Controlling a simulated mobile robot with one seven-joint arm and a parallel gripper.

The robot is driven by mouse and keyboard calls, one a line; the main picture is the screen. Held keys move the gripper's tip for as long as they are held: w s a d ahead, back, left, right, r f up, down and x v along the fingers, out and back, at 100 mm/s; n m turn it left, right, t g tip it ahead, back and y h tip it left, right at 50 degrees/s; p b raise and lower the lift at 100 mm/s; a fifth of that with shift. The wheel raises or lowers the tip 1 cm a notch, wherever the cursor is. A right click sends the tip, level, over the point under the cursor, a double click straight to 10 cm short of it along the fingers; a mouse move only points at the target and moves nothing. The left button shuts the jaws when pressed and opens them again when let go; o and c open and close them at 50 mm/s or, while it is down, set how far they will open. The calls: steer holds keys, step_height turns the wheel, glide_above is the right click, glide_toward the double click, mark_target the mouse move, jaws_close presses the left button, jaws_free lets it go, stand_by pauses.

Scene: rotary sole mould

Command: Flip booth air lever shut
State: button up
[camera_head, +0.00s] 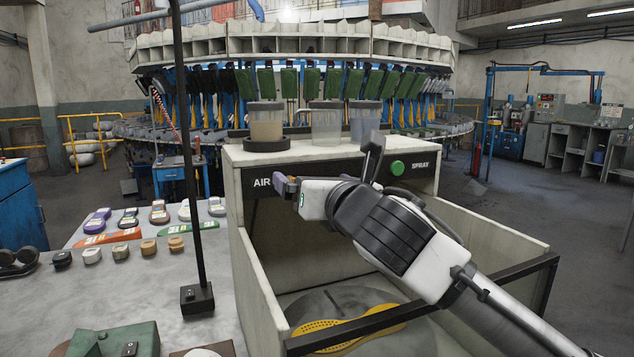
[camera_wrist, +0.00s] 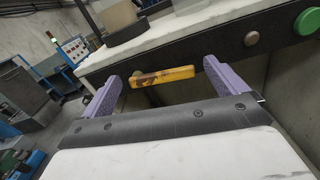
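The booth air lever (camera_wrist: 160,76) is a worn yellow bar with dark patches. In the wrist view it lies across the gap between my gripper's two purple fingers, in front of the booth's black front panel (camera_wrist: 215,50). My gripper (camera_wrist: 162,88) is open, with space between the fingertips and the lever's ends; contact is not clear. In the head view my gripper (camera_head: 286,187) is at the panel beside the white AIR label (camera_head: 262,183). The lever is hidden there behind my gripper.
A green SPRAY button (camera_head: 397,168) is on the panel's right; a brown knob (camera_wrist: 251,38) is between it and the lever. Jars (camera_head: 326,124) stand on the booth top. A yellow sole (camera_head: 345,329) lies inside the booth. A black post (camera_head: 191,150) rises at left.

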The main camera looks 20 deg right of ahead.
steer(key=c, duration=1.3)
steer(key=shift+r+p, duration=0.3)
steer(key=shift+p, duration=0.45)
steer(key=shift+n+p, duration=0.55)
steer(key=shift+n, duration=0.25)
steer(key=o, duration=1.4)
steer(key=s+b, duration=0.2)
steer(key=s, duration=1.2)
steer(key=shift+d, duration=0.15)
